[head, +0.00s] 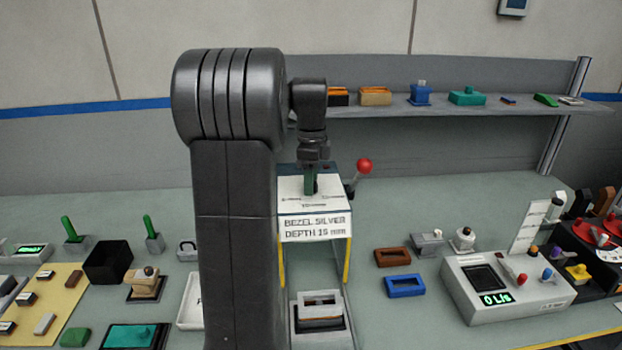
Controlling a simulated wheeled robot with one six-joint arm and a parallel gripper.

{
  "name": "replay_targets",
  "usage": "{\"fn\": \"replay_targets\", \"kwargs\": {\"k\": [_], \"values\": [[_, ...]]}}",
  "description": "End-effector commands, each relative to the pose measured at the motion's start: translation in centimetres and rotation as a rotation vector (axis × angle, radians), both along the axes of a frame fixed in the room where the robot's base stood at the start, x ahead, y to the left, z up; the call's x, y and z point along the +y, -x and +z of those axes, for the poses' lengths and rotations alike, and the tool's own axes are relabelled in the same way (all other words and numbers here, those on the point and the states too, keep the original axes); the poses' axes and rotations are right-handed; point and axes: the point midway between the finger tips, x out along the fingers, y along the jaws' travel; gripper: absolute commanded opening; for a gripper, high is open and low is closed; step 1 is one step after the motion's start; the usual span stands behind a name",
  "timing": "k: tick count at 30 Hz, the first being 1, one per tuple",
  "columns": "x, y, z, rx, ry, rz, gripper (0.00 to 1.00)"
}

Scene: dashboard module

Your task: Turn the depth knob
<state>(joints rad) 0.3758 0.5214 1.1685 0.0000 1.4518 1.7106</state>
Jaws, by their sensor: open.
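A press-like station (315,205) stands at the centre, with a white top plate and a sign (314,228) reading "BEZEL SILVER DEPTH 15 mm". A red-ball lever (364,166) sticks out at its right side. My gripper (311,186) points down over the top plate, its fingers close to the plate, and it is open. Something dark green shows at the fingertips; I cannot tell whether it is part of the fingers or a knob. No depth knob can be clearly made out; the gripper covers that spot. Whether anything touches the fingers cannot be told.
A light frame piece (320,303) sits in the station's lower bay. Brown (393,257) and blue (405,285) frames lie to the right, beside a grey box (505,285) with a green display. A shelf (450,107) runs behind. My arm hides the bench left of the station.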

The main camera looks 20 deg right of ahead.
Motion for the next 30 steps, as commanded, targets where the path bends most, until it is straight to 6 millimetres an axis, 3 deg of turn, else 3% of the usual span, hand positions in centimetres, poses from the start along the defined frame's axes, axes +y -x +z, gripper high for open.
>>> {"fn": "replay_targets", "kwargs": {"k": [10, 17, 30], "values": [[0.0, 0.0, -0.42, 0.0, 0.0, 0.0, 0.48], [0.0, 0.0, -0.4, 0.0, 0.0, 0.0, 0.05], [0.0, 0.01, -0.25, 0.002, -0.001, 0.095, 0.05]]}}
